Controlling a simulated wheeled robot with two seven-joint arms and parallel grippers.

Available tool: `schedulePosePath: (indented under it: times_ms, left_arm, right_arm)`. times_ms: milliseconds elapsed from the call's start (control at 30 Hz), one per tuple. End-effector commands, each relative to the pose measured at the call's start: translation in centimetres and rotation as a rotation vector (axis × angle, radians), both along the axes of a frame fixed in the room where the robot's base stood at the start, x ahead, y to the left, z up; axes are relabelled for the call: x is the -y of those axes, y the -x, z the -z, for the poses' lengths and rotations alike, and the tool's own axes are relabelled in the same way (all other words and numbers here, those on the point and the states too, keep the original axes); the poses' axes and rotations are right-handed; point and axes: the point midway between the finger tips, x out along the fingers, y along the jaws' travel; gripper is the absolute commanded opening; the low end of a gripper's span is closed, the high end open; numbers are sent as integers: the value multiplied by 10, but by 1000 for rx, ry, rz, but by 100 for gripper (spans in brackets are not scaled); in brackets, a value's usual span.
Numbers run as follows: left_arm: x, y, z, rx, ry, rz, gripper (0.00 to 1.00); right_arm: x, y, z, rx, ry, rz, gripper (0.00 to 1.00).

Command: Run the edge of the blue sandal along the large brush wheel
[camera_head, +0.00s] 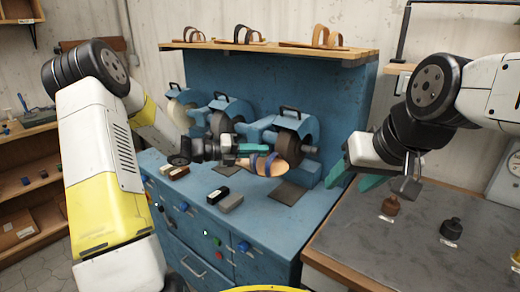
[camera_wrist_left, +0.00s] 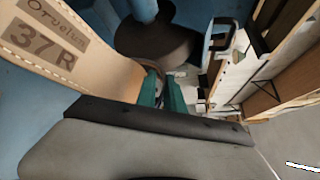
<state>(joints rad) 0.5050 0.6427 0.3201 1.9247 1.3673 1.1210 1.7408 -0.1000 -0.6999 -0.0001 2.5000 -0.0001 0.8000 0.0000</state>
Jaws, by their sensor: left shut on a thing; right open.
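The blue sandal (camera_head: 264,164), tan-soled with blue straps, is in my left gripper (camera_head: 252,149) in the head view. The teal fingers are shut on its edge. The left wrist view shows its tan insole (camera_wrist_left: 70,45), marked 37 R, beside the teal fingers (camera_wrist_left: 162,92). The large brush wheel (camera_head: 297,140) is the dark wheel at the right end of the bench machines. The sandal is at its lower left front; I cannot tell whether they touch. A dark round wheel (camera_wrist_left: 155,42) appears beyond the fingers in the wrist view. My right gripper (camera_head: 356,172) is open and empty.
A middle wheel (camera_head: 220,122) and a pale wheel (camera_head: 181,112) stand to the left on the blue bench (camera_head: 265,222). A black-and-grey block pair (camera_head: 228,201) lies in front. Sandals stand on the shelf (camera_head: 345,55) above.

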Motion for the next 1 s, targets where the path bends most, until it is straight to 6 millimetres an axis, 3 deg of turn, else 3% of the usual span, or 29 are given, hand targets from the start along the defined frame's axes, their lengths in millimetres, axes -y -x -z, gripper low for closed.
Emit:
schedulePosePath:
  times_ms: [200, 1000]
  left_arm:
    - [8, 2, -5, 7, 8, 7, 0]
    - [6, 5, -4, 2, -30, 23, 0]
  right_arm:
    - [0, 0, 0, 0, 0, 0, 55]
    - [0, 0, 0, 0, 0, 0, 55]
